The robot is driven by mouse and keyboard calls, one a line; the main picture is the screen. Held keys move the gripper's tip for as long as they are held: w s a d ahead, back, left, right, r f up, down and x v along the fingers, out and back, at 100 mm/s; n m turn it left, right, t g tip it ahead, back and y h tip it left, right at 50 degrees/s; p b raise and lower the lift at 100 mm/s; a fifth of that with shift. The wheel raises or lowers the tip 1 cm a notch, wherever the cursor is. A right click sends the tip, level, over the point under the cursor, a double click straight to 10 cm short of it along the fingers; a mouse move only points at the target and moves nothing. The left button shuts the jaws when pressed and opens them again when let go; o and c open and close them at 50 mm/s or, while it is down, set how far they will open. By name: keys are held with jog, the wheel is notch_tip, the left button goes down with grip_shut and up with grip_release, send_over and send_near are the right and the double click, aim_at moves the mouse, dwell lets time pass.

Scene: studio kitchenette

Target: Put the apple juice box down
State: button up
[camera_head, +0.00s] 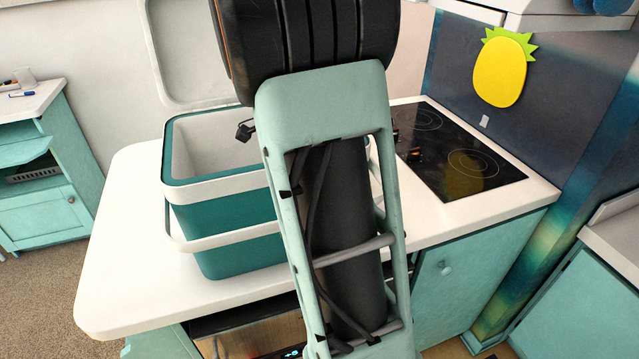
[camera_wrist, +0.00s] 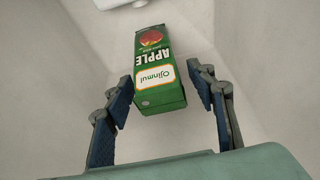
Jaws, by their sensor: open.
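The apple juice box (camera_wrist: 156,62), green with a white label and a red apple picture, shows in the wrist view against pale surfaces that look like the inside of the cooler. My gripper (camera_wrist: 167,80) is open, with one finger on each side of the near end of the box. A gap shows at the right finger; the left finger is very close to the box. In the head view the teal cooler (camera_head: 235,248) stands on the white counter with its lid up. My arm hides the cooler's right part, and the juice box is not visible there.
The white counter (camera_head: 125,255) is clear left of the cooler. The raised lid (camera_head: 190,45) stands behind it. A black cooktop (camera_head: 455,150) lies to the right, below a yellow pineapple decoration (camera_head: 499,72). A pale object (camera_wrist: 118,3) shows at the wrist view's top edge.

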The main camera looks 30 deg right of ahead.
jog(key=s+v, duration=0.1)
jog(key=v, duration=0.7)
jog(key=shift+w+r, duration=0.2)
jog(key=shift+w, duration=0.3)
jog(key=shift+a, duration=0.1)
